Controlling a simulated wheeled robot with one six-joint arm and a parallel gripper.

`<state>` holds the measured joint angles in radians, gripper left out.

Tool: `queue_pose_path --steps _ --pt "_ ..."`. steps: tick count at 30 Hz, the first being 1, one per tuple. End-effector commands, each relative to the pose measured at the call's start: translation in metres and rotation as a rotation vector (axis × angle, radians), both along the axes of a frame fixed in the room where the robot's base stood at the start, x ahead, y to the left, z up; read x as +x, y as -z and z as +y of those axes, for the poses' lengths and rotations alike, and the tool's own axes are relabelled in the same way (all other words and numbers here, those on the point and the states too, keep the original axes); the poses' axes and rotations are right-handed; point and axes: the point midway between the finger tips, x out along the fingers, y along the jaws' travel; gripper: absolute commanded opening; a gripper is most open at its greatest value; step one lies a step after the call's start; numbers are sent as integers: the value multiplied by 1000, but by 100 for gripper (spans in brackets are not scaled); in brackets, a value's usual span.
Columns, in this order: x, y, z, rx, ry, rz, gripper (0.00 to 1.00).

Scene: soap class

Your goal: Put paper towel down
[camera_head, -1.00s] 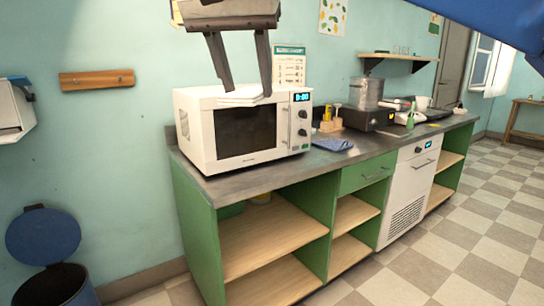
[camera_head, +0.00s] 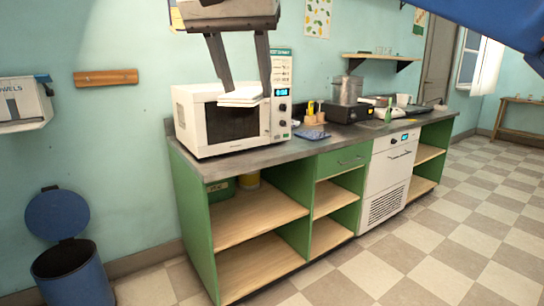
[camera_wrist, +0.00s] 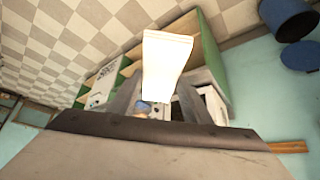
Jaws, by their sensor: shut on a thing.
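My gripper (camera_head: 241,90) hangs in the upper middle of the head view, its two fingers pointing down. It is shut on a white folded paper towel (camera_head: 240,97), which shows between the fingertips in front of the microwave. In the wrist view the paper towel (camera_wrist: 165,60) is a pale sheet held out between the fingers. The grey counter (camera_head: 220,165) runs along the wall behind it, above green shelves. The towel is apart from the counter, in the air.
A white microwave (camera_head: 190,125) fills the counter's left end. A blue cloth (camera_head: 312,135), a metal pot (camera_head: 347,90) and small items stand to its right. A blue bin (camera_head: 70,270) with its lid up is at lower left. A towel dispenser (camera_head: 20,105) hangs at far left. The tiled floor (camera_head: 440,250) is clear.

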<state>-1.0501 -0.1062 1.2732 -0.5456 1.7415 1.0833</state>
Motion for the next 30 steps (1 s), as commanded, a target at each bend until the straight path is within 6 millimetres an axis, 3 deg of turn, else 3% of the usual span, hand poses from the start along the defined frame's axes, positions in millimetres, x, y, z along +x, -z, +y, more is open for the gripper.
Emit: queue_pose_path --steps 11,17,23,30 --pt "44 27 7 -2 39 2 20" --pt "80 50 9 -2 65 3 20" --pt "143 94 5 -5 104 4 20" --pt "227 163 -16 -4 139 5 20"
